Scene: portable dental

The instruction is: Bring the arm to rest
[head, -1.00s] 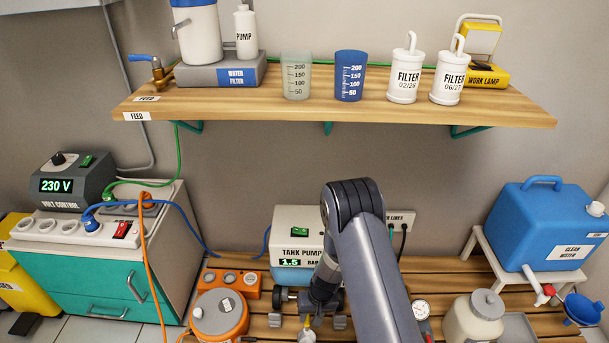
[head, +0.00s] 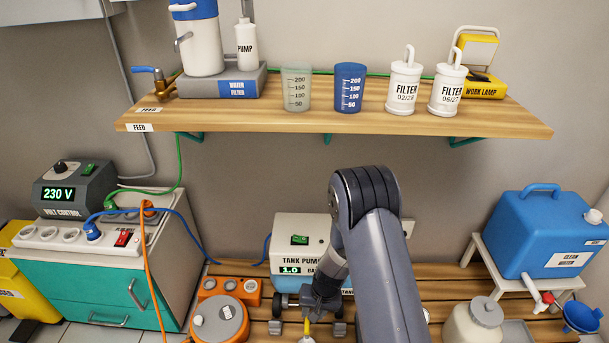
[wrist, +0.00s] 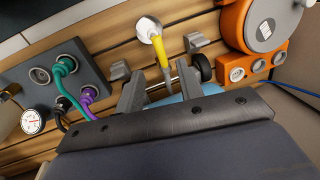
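My arm reaches forward over the slatted wooden bench (head: 455,285) in the head view, bent at the elbow. My gripper (wrist: 160,88) points down at the bench; its two fingers stand apart in the wrist view. A yellow-handled piece with a round white end (wrist: 150,28) shows between and beyond the fingertips. I see no clear contact between it and the fingers. In the head view the gripper (head: 308,312) is small and partly hidden, with the yellow piece just below it.
The tank pump (head: 298,228) stands behind my gripper, its display reading 1.0. An orange unit (head: 218,315) is at the left, a cream jar (head: 474,325) at the right. The blue clean water tank (head: 545,235) stands far right. A loaded shelf (head: 330,122) hangs above.

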